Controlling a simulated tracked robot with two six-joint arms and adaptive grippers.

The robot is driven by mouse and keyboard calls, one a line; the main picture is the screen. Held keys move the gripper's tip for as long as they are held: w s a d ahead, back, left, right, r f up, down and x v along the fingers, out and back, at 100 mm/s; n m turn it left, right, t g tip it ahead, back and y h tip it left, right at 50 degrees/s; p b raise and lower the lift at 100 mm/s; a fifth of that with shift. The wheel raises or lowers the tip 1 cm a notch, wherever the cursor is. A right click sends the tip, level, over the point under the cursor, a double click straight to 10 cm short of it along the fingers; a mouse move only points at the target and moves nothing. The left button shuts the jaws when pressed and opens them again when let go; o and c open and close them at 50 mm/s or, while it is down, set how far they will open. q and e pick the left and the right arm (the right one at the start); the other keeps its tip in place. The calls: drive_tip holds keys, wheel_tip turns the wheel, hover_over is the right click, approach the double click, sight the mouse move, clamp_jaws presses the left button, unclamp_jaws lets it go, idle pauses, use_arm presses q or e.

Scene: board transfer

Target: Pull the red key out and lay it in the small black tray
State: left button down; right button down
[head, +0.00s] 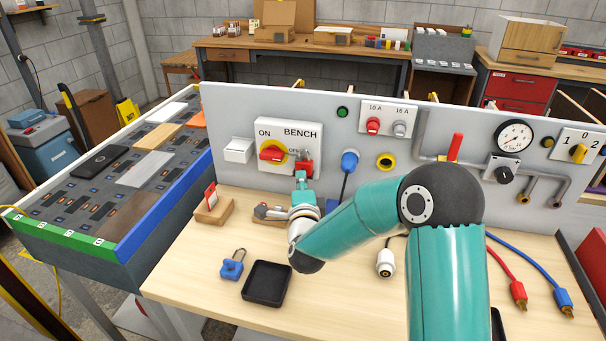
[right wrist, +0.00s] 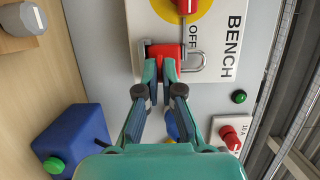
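A red padlock (head: 303,167) with a silver shackle (right wrist: 199,61) hangs at the lower right of the BENCH switch panel (head: 283,137). My right gripper (head: 300,177) reaches it from below. In the right wrist view its two fingertips (right wrist: 160,69) stand close together in front of the padlock body, with a narrow red piece between them that looks like the red key. Most of the key is hidden by the fingers. The small black tray (head: 266,284) lies empty on the bench, in front of the panel and left of my right forearm. My left gripper does not show.
A white plug (head: 386,262) and red and blue cables (head: 540,272) lie to the right.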

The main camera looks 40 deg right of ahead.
drive_tip(key=shift+s+a+f, duration=0.15)
drive_tip(key=shift+a, duration=0.05)
drive_tip(key=shift+s+a+b, duration=0.4)
drive_tip(key=shift+a+b, duration=0.1)
drive_tip(key=shift+s+a, duration=0.1)
drive_tip(key=shift+s+a, duration=0.15)
drive_tip(key=shift+a, duration=0.1)
drive_tip(key=shift+s+a+b, duration=1.4)
drive_tip(key=shift+s+a, duration=0.1)
drive_tip(key=shift+a, duration=0.1)
